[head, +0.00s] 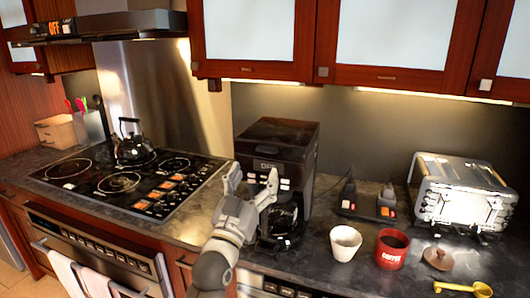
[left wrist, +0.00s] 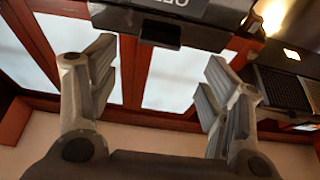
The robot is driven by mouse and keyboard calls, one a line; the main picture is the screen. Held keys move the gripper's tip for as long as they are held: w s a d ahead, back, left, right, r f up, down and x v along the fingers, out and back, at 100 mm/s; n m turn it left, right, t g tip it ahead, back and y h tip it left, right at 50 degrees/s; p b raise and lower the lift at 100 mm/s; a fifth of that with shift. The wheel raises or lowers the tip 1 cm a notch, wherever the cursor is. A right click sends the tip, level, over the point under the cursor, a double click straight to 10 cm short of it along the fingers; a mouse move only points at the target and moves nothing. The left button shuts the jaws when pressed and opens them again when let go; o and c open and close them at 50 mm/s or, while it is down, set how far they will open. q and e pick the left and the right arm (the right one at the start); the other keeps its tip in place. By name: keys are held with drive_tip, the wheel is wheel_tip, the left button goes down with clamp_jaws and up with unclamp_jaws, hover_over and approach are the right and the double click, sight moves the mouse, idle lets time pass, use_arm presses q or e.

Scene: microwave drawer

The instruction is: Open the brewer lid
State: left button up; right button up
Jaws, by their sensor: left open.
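The brewer (head: 276,155) is a dark box-shaped machine on the counter, with a glass carafe (head: 281,217) low in its front. Its lid (head: 283,132) on top looks closed. My left gripper (head: 252,178) is in front of the brewer's upper front, open and empty, fingers pointing up. In the left wrist view, the open left gripper (left wrist: 162,68) has its fingers spread apart. The brewer's labelled front (left wrist: 190,12) shows beyond them at the top, with a dark protruding tab (left wrist: 160,33). I cannot tell any contact. My right gripper is not in view.
A stove (head: 125,182) with a kettle (head: 132,145) is left. A white cup (head: 345,243), red mug (head: 391,249), toaster (head: 462,190) and yellow scoop (head: 465,288) are right. Wall cabinets (head: 350,45) hang above the brewer.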

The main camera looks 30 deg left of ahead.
sight(266, 152)
use_arm(q)
drive_tip(key=p+x, duration=0.2)
drive_tip(key=x, duration=0.5)
drive_tip(key=shift+w, duration=0.2)
drive_tip(key=c, duration=1.4)
drive_tip(key=shift+r, duration=0.1)
drive_tip(key=shift+c, duration=0.2)
